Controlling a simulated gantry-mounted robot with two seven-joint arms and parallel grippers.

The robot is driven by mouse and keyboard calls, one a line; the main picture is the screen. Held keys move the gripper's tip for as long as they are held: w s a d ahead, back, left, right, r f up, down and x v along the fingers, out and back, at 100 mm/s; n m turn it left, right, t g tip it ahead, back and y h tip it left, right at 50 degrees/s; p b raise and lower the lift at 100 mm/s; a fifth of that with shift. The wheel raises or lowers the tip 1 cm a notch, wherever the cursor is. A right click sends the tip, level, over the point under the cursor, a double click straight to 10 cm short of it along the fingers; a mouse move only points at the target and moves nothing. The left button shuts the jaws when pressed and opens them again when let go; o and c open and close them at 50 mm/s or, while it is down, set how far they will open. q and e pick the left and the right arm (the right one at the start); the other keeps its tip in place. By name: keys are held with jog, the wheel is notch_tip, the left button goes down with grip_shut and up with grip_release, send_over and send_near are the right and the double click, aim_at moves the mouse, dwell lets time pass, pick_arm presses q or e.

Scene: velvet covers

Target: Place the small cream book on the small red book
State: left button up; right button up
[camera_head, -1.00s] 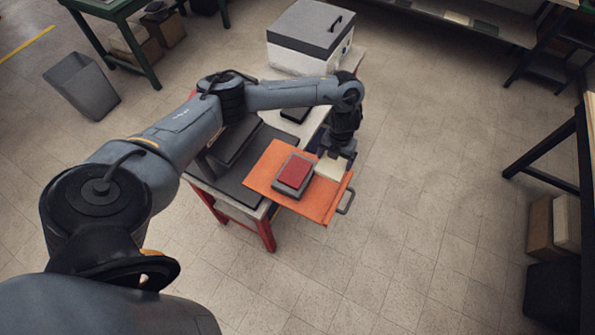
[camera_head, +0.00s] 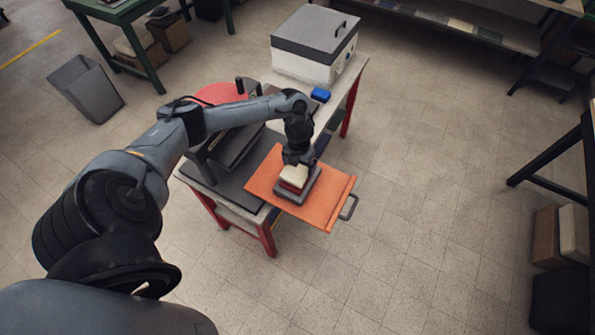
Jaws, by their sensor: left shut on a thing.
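The small cream book (camera_head: 292,174) is in my left gripper (camera_head: 297,163), which is shut on it from above. The cream book is over the small red book (camera_head: 291,187), covering most of it; a strip of red shows along the front edge. I cannot tell whether the two books touch. The red book is on a dark grey block (camera_head: 304,193), which rests on an orange tray (camera_head: 322,208) with a handle at its right side. My right gripper is not in view.
The tray lies at the front of a red-legged table (camera_head: 266,229). A dark machine (camera_head: 240,145) stands left of the tray. A white box with a grey lid (camera_head: 313,45) and a small blue object (camera_head: 320,94) are behind.

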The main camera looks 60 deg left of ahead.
aim_at(298, 167)
pick_arm(q)
jog(key=shift+s+a+f, duration=0.15)
jog(key=shift+a+f, duration=0.05)
jog(key=shift+f, duration=1.95)
jog(key=shift+f+b, duration=0.15)
jog(key=shift+b, duration=0.15)
jog(key=o, duration=0.8)
